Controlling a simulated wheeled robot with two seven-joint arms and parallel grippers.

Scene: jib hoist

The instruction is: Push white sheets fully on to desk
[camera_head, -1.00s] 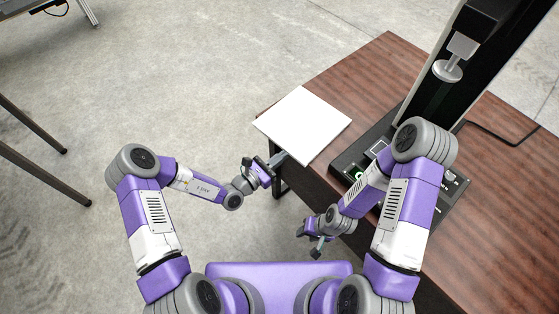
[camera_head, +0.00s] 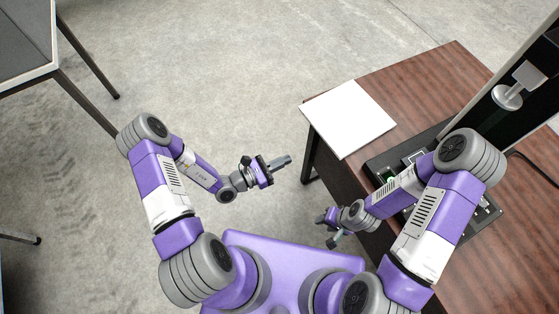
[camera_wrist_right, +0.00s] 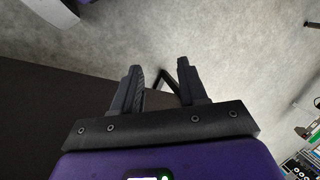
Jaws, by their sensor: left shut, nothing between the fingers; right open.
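The white sheets (camera_head: 347,118) lie as a flat square stack at the far left corner of the brown wooden desk (camera_head: 425,80). My right gripper (camera_head: 331,228) is open and empty, low beside the desk's front edge. In the right wrist view, the right gripper's two fingers (camera_wrist_right: 158,82) are spread with nothing between them. The sheets are not visible there.
A black machine with a tall column (camera_head: 535,85) stands on the desk, right of the sheets. Its control base (camera_head: 483,217) is partly hidden by my right arm. A grey table (camera_head: 28,45) stands at the upper left. Open concrete floor lies between.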

